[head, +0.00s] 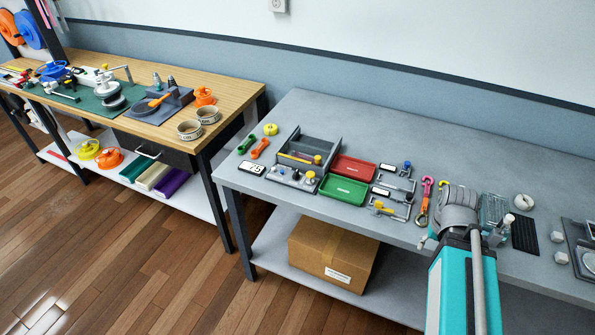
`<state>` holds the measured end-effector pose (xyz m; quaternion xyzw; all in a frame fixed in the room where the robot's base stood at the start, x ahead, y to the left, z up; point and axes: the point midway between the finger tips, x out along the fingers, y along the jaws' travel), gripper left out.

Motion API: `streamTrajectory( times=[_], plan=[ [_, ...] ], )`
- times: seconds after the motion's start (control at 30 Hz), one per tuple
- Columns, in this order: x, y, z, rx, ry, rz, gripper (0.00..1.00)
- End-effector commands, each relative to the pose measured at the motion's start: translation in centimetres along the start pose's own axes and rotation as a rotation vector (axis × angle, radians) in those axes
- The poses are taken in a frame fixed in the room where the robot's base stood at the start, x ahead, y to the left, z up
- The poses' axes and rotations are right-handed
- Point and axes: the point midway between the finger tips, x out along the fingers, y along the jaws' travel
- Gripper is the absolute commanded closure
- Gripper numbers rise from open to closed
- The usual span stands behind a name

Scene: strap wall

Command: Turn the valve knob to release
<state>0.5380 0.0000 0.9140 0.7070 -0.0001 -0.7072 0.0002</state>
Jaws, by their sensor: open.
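I cannot tell for sure which part is the valve knob. A small grey control panel (283,177) lies at the front of the grey bench, and a yellow knob (310,175) stands at its right end. A yellow-handled part (380,205) lies on a small metal plate farther right. My arm rises from the bottom right over the front edge of the bench, well to the right of the panel. I cannot make out my gripper's fingertips; the arm's end hides part of the bench.
An open grey box (318,144) stands behind the panel. A red tray (352,168) and a green tray (344,189) lie to its right. Tools lie near my arm. A cardboard box (333,252) sits on the lower shelf. A crowded wooden bench (225,92) stands left; the grey bench's back is clear.

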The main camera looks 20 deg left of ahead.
Motion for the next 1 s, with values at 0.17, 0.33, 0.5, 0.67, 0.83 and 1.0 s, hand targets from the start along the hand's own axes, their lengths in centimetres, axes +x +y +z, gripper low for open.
streamTrajectory(
  times=[0.17,0.33,0.5,0.67,0.83,1.0],
  plan=[
    [0.0,-0.1,-0.1,-0.003,0.000,0.000,0.26],
    [-0.5,-0.9,-1.1,-0.043,0.000,0.000,0.26],
    [-1.7,-4.6,-3.6,-0.162,0.000,0.000,0.26],
    [-3.4,-8.8,-7.0,-0.340,0.000,0.000,0.26],
    [-5.3,-14.8,-10.7,-0.568,0.000,0.000,0.26],
    [-7.2,-21.5,-13.7,-0.801,0.000,0.000,0.26]
  ],
)
